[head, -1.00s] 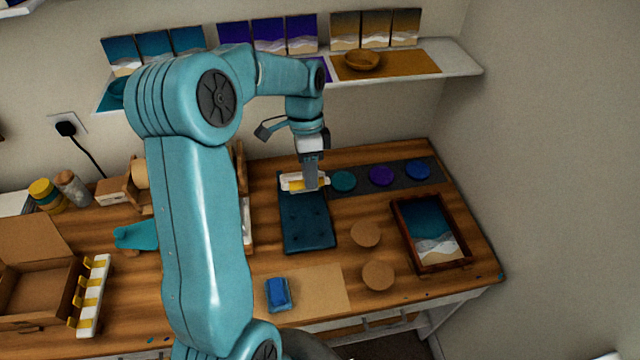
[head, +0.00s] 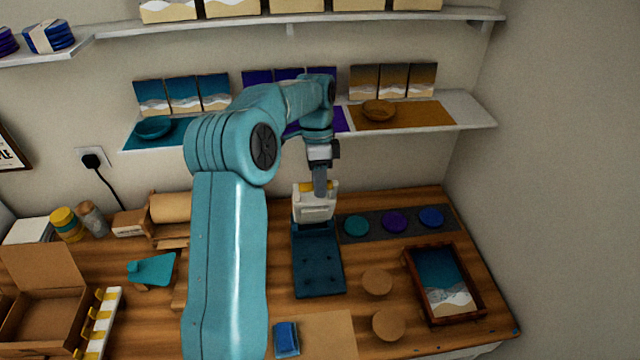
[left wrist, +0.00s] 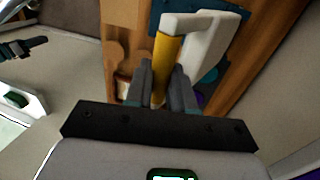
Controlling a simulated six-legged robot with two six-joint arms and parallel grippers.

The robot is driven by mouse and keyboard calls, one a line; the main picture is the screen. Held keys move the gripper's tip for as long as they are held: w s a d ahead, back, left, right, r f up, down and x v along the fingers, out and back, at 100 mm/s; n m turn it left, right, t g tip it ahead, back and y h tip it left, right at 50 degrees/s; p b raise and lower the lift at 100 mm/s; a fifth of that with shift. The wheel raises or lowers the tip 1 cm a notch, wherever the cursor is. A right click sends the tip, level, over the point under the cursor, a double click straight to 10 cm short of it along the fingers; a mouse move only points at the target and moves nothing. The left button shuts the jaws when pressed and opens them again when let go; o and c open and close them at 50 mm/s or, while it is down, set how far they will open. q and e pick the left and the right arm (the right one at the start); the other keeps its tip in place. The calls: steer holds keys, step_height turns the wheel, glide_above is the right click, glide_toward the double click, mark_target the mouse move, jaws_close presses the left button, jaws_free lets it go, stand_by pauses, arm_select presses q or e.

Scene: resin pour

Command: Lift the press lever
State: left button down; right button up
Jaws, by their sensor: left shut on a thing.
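The press has a dark blue base plate (head: 318,265) on the workbench. Its white lever frame (head: 315,213) stands raised at the back end of the plate, with a yellow grip bar (head: 305,187) across its top. My left gripper (head: 319,186) is shut on that yellow bar from above. In the left wrist view, the two fingers (left wrist: 161,85) close on either side of the yellow bar (left wrist: 165,60), with the white lever arm (left wrist: 205,45) beside it.
Teal, purple and blue discs lie on a dark strip (head: 375,224) right of the press. A framed wave picture (head: 445,280), two round wooden discs (head: 377,282) and a blue block (head: 286,338) lie nearer. A shelf (head: 465,108) runs above, behind my left arm.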

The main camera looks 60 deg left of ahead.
arm_select(q)
steer(key=shift+s+a+f, duration=0.1)
steer(key=shift+a+f, duration=0.05)
steer(key=shift+f, duration=0.35)
steer(key=c, duration=1.1)
jaws_free()
steer(key=shift+o, duration=0.7)
steer(key=shift+w+a+f, duration=0.25)
steer(key=shift+a, duration=0.2)
steer(key=shift+s+d+r, duration=0.1)
steer(key=shift+d+r, duration=0.15)
steer(key=shift+d, duration=0.1)
steer(key=shift+a, duration=0.2)
steer(key=shift+d, duration=0.1)
